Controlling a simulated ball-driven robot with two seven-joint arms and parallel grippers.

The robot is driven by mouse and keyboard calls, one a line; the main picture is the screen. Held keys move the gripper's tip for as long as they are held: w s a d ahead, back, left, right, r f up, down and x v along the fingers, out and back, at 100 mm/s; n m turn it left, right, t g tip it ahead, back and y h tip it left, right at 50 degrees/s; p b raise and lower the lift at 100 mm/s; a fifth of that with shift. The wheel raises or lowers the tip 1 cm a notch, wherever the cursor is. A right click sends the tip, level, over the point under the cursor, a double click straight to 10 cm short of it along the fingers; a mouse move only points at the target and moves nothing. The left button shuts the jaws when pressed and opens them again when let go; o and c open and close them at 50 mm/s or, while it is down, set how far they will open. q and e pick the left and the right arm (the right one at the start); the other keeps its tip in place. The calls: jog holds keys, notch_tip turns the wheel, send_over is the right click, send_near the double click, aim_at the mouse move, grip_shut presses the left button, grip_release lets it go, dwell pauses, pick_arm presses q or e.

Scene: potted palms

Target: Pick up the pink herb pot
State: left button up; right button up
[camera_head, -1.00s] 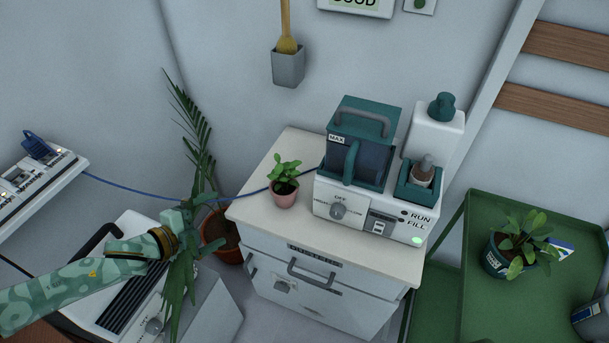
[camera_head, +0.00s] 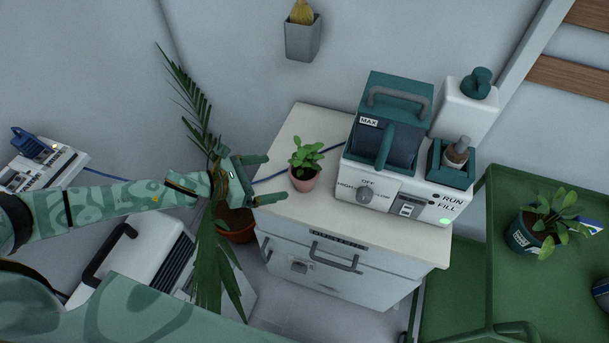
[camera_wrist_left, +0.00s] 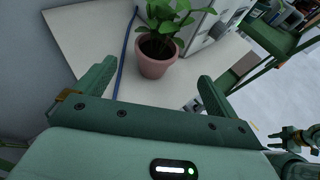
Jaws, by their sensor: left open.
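The pink herb pot (camera_head: 304,181) holds a leafy green plant and stands upright on the left part of the pale cabinet top (camera_head: 301,125). My left gripper (camera_head: 273,179) is open and empty just left of the pot, its two fingers pointing toward it. In the left wrist view the pot (camera_wrist_left: 156,62) sits ahead, between the lines of the spread fingers (camera_wrist_left: 151,82), apart from them. What looks like my right gripper (camera_wrist_left: 298,138) shows small at the right edge of the left wrist view; its jaw state is unclear.
A white and teal machine (camera_head: 385,192) stands close right of the pot. A blue cable (camera_head: 268,178) runs behind the pot. A potted palm (camera_head: 214,240) is beside my left wrist. A green cart (camera_head: 470,270) with another plant stands at the right.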

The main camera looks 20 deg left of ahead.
aim_at(297, 172)
pick_arm(q)
jog(key=x, duration=0.5)
jog(key=shift+d+f+b, duration=0.1)
jog(key=shift+d+b, duration=0.05)
jog(key=shift+b, duration=0.25)
jog(key=shift+w+d+f, duration=0.2)
jog(key=shift+w+d, duration=0.1)
jog(key=shift+w, duration=0.15)
jog(key=b+x, duration=0.1)
jog(key=x, duration=0.3)
jog(key=shift+w+f+b, duration=0.25)
jog(key=shift+w+b, duration=0.1)
pick_arm(e)
jog(key=f, duration=0.1)
jog(key=s+f, duration=0.1)
jog(key=shift+a+f, duration=0.35)
pick_arm(q)
jog(key=shift+r, duration=0.1)
jog(key=shift+c, duration=0.8)
jog(key=c, duration=0.9)
pick_arm(e)
jog(key=shift+d, duration=0.15)
